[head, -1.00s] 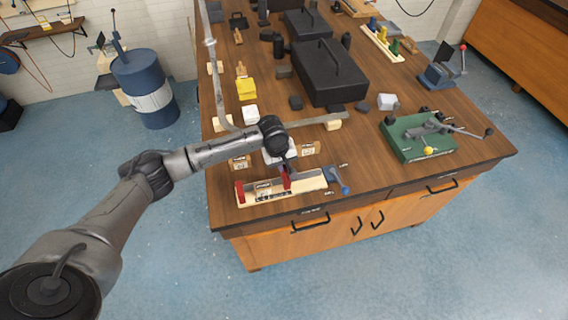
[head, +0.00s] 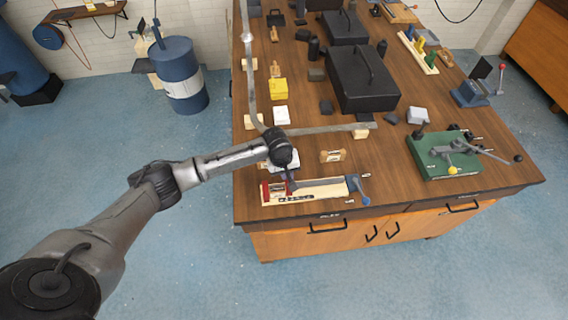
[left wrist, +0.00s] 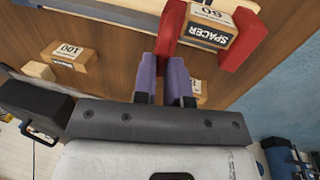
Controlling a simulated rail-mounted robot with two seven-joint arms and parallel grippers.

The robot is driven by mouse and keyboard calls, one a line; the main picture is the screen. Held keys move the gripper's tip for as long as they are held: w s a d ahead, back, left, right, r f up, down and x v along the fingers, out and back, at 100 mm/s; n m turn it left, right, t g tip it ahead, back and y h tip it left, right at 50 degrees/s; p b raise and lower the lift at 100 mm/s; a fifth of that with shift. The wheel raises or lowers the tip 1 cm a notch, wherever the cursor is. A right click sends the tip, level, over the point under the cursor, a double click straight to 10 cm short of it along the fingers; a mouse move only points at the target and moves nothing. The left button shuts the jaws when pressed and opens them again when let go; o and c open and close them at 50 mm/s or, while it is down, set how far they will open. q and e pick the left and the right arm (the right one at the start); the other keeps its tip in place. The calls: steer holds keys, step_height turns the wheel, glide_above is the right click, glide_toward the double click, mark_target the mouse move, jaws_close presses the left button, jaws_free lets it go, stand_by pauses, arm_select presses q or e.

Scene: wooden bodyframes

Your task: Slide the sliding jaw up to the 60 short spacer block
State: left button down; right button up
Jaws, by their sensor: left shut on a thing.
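The vise-like fixture (head: 325,187) lies along the bench's front edge, with a pale base and a blue handle at its right end. Its fixed red jaw (head: 265,191) is at the left end; it also shows in the left wrist view (left wrist: 246,42). The 60 spacer block (left wrist: 209,29) sits between the two red jaws and appears close against both. My left gripper (left wrist: 163,62) is shut on the sliding jaw (left wrist: 170,26), with a purple finger on either side. In the head view the left gripper (head: 289,182) largely hides this jaw. My right gripper is not in view.
A 100 spacer block (left wrist: 70,55) lies on the bench behind the fixture, and another wooden block (left wrist: 199,89) is partly hidden by a finger. A green base with a lever (head: 445,155) stands to the right. A black case (head: 363,83) stands farther back.

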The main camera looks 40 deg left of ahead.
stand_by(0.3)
arm_select(q)
steer(key=c, duration=1.2)
jaws_free()
steer(key=shift+o, duration=0.2)
steer(key=shift+r, duration=0.2)
step_height(320, 180, up, 13)
steer(key=s+a, duration=0.2)
steer(key=shift+r, duration=0.1)
